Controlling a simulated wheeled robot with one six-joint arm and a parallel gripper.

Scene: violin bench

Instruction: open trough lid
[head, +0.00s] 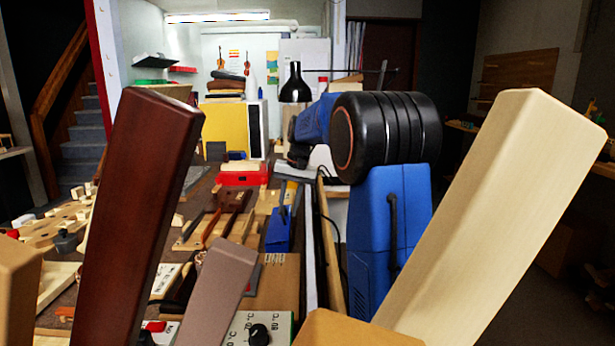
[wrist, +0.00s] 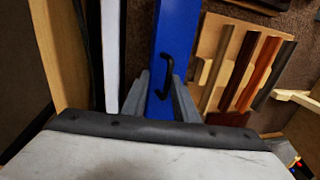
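A long blue trough (wrist: 166,20) runs up the wrist view, with a black bar handle (wrist: 169,65) on its blue top, which looks like the lid. The lid looks shut, though its seam is not clear. My gripper (wrist: 161,88) is open, its two grey fingers apart over the blue top. The lower end of the handle shows between the fingers, nearer the right one; I cannot tell whether they touch it. The trough (head: 279,232) also shows in the head view, mid-bench, partly hidden by nearer things.
In the wrist view, a wooden board (wrist: 209,42) with several coloured strips lies right of the trough, and a white strip (wrist: 110,50) left. In the head view, a dark red block (head: 140,200) and a pale block (head: 500,200) stand tall in front. A black lamp (head: 295,85) stands behind.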

